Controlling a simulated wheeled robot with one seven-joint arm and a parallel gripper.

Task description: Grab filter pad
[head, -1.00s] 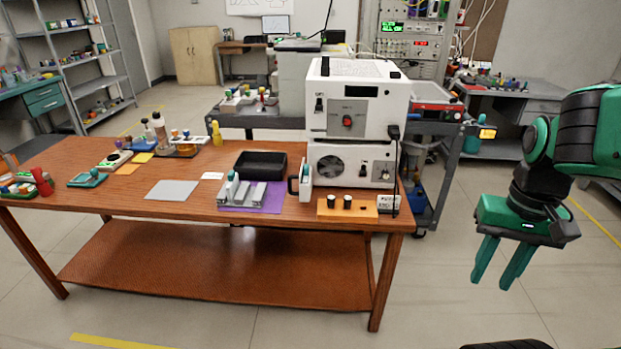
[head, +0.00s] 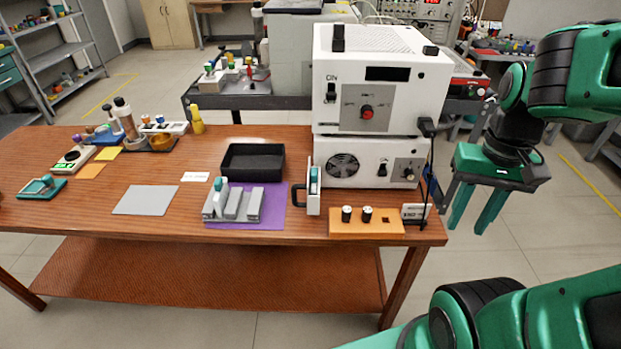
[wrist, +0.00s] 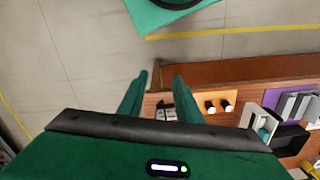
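My gripper (head: 468,230) hangs to the right of the table with its two green fingers apart and nothing between them. It also shows in the wrist view (wrist: 161,76), over floor near the table's edge. No thing is clearly marked as the filter pad. A flat grey square sheet (head: 146,200) lies on the table left of centre. I cannot tell which of these, if any, is the pad.
The white machine (head: 378,130) stands at the table's right end, with a cable down its right side. A black tray (head: 254,175), a purple mat (head: 271,217) with grey holders and a white upright piece (head: 313,196) are beside it. Floor right of the table is clear.

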